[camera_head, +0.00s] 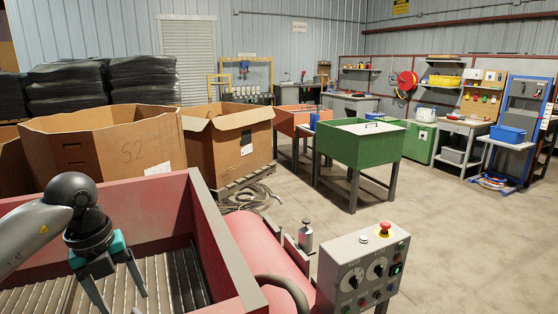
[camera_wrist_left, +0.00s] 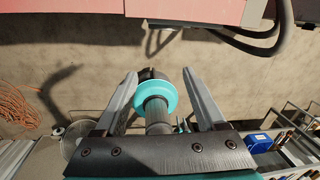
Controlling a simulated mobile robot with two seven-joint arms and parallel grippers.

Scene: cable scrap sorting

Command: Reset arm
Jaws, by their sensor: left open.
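My left gripper (camera_head: 124,297) hangs at the lower left of the head view, fingers pointing down above a ribbed grey bed inside a red-walled trough (camera_head: 246,276). Its two fingers are spread apart with nothing between the tips. In the left wrist view the gripper (camera_wrist_left: 158,74) is also open; a teal and dark round part shows in the gap, and I cannot tell whether it is part of me. My right gripper is in neither view.
A control box (camera_head: 361,272) with a red button stands right of the trough. Cardboard boxes (camera_head: 105,146) stand behind it, with coiled cable (camera_head: 246,197) on the floor. A green bin table (camera_head: 359,149) stands farther back.

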